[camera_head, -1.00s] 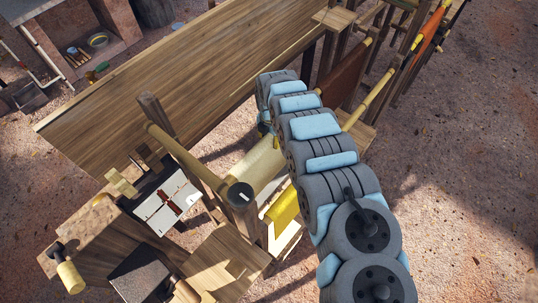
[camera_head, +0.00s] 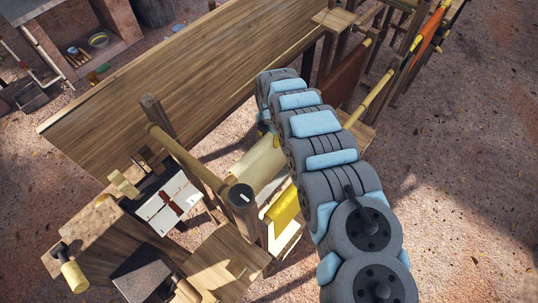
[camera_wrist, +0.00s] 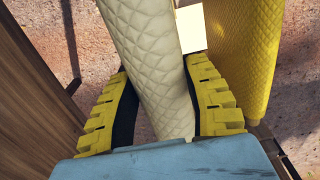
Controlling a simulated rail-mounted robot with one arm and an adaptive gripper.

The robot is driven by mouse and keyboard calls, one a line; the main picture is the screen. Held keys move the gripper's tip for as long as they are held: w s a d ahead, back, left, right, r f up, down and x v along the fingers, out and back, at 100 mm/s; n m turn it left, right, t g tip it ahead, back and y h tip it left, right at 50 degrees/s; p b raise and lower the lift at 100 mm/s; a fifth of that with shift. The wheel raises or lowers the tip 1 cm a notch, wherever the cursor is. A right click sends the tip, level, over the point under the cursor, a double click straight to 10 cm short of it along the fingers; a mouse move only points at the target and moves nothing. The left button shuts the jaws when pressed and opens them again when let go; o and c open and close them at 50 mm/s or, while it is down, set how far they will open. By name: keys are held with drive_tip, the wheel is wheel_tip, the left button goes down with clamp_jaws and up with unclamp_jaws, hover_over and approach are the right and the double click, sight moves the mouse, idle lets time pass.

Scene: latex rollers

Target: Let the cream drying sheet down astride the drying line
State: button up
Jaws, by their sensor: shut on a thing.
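The cream drying sheet (camera_wrist: 150,60) has a quilted diamond pattern. In the wrist view it runs between the two yellow-and-black fingers of my gripper (camera_wrist: 157,78), which is shut on it. In the head view the cream sheet (camera_head: 257,160) shows left of my arm, beside a bamboo pole; my arm mostly hides the gripper. A bamboo pole (camera_head: 368,102) comes out beyond my arm at the upper right, and its nearer part is hidden. I cannot tell whether the cream sheet touches a pole.
A yellow quilted sheet (camera_wrist: 242,50) hangs close to the right finger; it also shows in the head view (camera_head: 285,208). A long wooden table (camera_head: 180,75) stands at left. Brown (camera_head: 345,75) and orange sheets hang farther back.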

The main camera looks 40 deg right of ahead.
drive_tip(key=shift+r, duration=0.15)
wheel_tip(320, 180, up, 28)
drive_tip(key=p, duration=1)
drive_tip(key=shift+f, duration=0.25)
idle(2.0)
drive_tip(key=shift+d, duration=0.1)
